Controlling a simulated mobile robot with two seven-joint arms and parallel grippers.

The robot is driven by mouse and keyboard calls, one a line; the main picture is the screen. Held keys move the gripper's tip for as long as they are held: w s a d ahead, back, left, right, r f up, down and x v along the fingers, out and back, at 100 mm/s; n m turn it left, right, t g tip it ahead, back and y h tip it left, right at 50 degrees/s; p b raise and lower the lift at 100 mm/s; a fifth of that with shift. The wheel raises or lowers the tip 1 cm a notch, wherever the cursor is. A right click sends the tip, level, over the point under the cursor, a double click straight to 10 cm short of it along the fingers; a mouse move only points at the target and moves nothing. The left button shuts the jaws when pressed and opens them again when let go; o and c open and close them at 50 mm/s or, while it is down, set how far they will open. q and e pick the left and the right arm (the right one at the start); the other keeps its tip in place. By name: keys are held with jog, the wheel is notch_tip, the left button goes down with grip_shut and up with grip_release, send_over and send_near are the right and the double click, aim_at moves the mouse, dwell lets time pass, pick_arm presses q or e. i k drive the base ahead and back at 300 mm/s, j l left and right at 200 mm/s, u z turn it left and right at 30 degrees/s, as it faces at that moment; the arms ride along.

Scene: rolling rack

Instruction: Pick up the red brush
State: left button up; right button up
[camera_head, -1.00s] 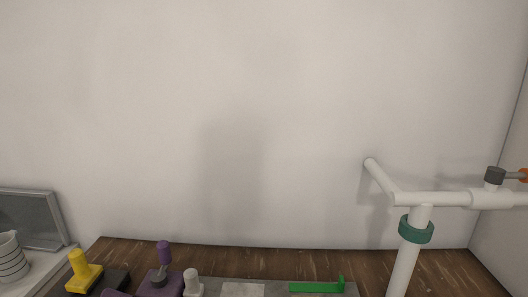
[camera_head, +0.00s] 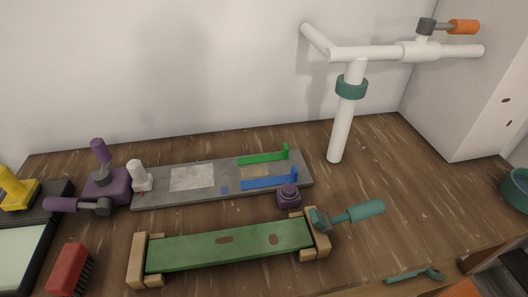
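The red brush (camera_head: 69,268) lies at the lower left of the wooden table in the head view. It has a red block body, with dark bristles showing along its right side. It sits just right of a black-framed tray with a pale panel. Neither of my grippers shows in the view, and nothing is seen touching the brush.
A green board (camera_head: 228,246) on wooden blocks lies right of the brush. Behind it is a grey plate (camera_head: 220,187) with green and blue pieces. A purple-handled tool (camera_head: 75,205) lies behind the brush. A white pipe stand (camera_head: 341,130) rises at the back right.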

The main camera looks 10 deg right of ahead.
aim_at(70, 272)
jog(key=u, duration=1.35)
jog(key=k, duration=0.1)
